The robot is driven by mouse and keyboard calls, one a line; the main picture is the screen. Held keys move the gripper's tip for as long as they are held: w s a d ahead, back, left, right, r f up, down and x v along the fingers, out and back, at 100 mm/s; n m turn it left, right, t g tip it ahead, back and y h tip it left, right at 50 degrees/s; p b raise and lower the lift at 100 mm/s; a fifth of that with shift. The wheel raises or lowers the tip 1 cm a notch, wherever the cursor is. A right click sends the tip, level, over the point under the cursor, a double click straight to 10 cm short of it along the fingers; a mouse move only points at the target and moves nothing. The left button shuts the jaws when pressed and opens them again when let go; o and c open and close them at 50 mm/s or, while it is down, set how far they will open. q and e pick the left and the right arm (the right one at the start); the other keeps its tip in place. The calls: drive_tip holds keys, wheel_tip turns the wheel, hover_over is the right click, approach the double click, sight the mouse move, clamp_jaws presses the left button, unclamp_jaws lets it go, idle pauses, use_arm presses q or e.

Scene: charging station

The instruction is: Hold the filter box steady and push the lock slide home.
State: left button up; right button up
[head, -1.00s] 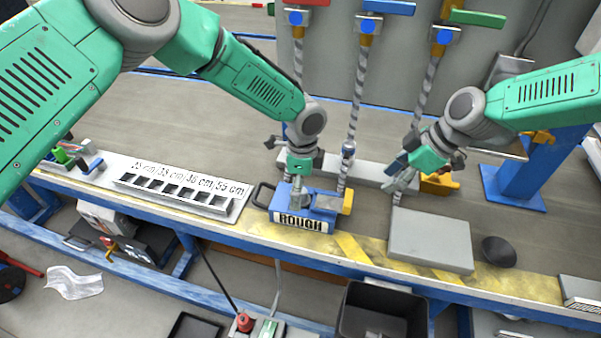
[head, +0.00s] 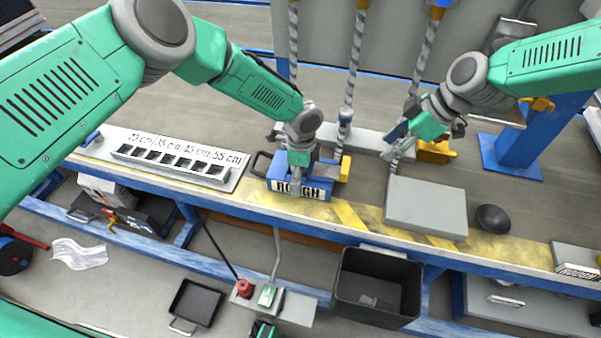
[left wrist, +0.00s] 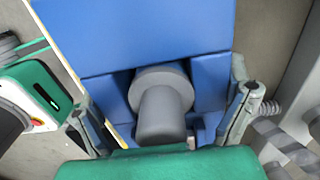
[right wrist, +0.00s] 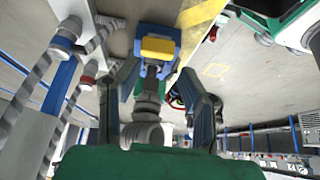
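The filter box appears to be the blue box (head: 259,190) with a black-and-white label at the front bench edge. A yellow block (head: 345,168) sits at its right end; I cannot tell whether this is the lock slide. My left gripper (head: 297,183) is over the box and hides part of its label. In the left wrist view its spread fingers are on either side of a grey round post (left wrist: 162,105) on blue parts. My right gripper (head: 391,152) is right of the box, apart from it. In the right wrist view its open fingers frame the yellow block (right wrist: 157,48), farther off.
A grey flat box (head: 426,207) and a dark bowl (head: 493,218) stand to the right. A slotted, marked plate (head: 180,160) lies left. Spiral-wrapped hoses (head: 353,65) hang behind the blue box. A black bin (head: 376,290) stands below the bench front.

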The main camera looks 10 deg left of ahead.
use_arm(q)
drive_tip(key=shift+a, duration=0.1)
use_arm(e)
drive_tip(key=shift+a, duration=0.15)
clamp_jaws()
use_arm(q)
drive_tip(key=shift+a, duration=0.1)
use_arm(e)
drive_tip(key=shift+a+f+m+t+h, duration=0.35)
drive_tip(key=shift+a+f+m+h, duration=0.45)
drive_tip(key=shift+f+m, duration=1.1)
drive_tip(key=shift+a+f+m+t+h, duration=0.4)
drive_tip(key=shift+a+f+m+h, duration=0.35)
drive_tip(key=shift+f+m, duration=1.15)
drive_tip(key=shift+a+f+m+t+h, duration=0.35)
drive_tip(key=shift+a+f+m+h, duration=0.45)
drive_tip(key=shift+f+m, duration=1.1)
drive_tip(key=shift+a+r+m, duration=0.1)
drive_tip(key=shift+r+m, duration=0.2)
